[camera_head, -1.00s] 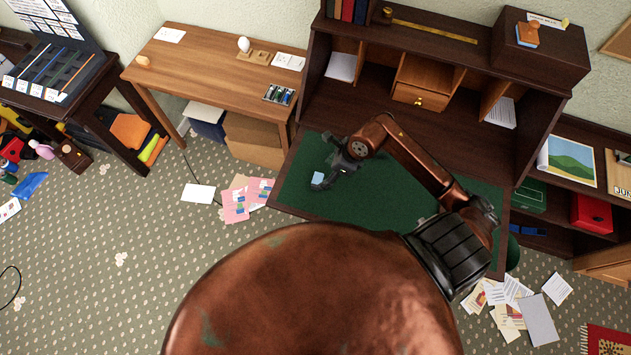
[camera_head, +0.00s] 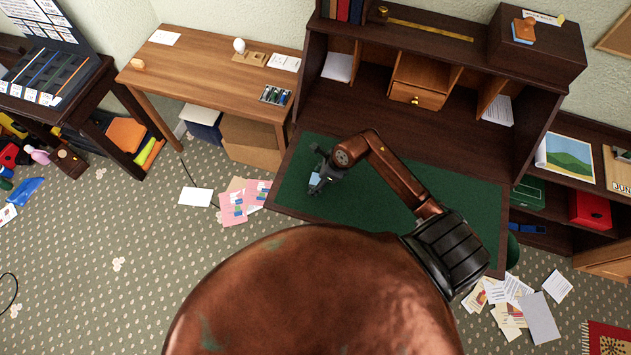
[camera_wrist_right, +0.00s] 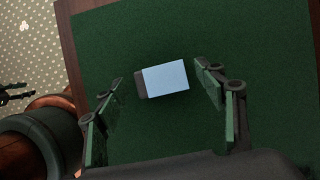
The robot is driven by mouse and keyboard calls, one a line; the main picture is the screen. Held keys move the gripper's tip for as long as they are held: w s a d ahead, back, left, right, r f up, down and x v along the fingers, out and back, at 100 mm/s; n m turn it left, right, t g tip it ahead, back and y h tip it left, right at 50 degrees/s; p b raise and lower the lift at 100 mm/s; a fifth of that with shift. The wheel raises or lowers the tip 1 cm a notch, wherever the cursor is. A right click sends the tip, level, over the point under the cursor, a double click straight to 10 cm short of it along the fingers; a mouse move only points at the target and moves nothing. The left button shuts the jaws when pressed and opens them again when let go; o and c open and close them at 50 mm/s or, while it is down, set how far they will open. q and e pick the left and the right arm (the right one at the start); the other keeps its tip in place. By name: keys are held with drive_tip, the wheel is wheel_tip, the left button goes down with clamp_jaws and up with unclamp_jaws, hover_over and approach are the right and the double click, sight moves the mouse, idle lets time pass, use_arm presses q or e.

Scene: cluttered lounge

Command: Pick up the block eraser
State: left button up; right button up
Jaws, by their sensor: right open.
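The block eraser (camera_wrist_right: 165,80) is a light blue block with a dark end, lying on the green desk mat (camera_wrist_right: 170,30). In the head view the eraser (camera_head: 315,179) is partly covered by my right gripper (camera_head: 318,172), near the left side of the desk's green writing surface (camera_head: 400,210). In the right wrist view my right gripper (camera_wrist_right: 160,95) is open, with one finger on each side of the eraser and gaps between fingers and block. I cannot tell its exact height above the mat. My left gripper is not seen clearly in the head view.
The green surface around the eraser is bare. The dark hutch (camera_head: 440,120) with a small drawer (camera_head: 417,96) rises behind it. A wooden side table (camera_head: 205,75) stands to the left. Pink papers (camera_head: 235,203) and other sheets lie on the floor.

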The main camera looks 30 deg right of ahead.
sight(312, 179)
drive_tip(key=shift+c, duration=0.5)
drive_tip(key=c, duration=1.1)
drive_tip(key=shift+r, duration=0.15)
drive_tip(key=shift+c, duration=0.2)
drive_tip(key=shift+r, duration=0.25)
wheel_tip(312, 179, up, 3)
drive_tip(key=shift+w+d+f, duration=0.1)
drive_tip(key=shift+f, duration=0.1)
drive_tip(key=s+d+r, duration=0.6)
drive_tip(key=s+r, duration=0.3)
drive_tip(key=s, duration=0.3)
drive_tip(key=shift+s+r, duration=0.35)
drive_tip(key=shift+s, duration=0.05)
drive_tip(key=shift+a, duration=0.1)
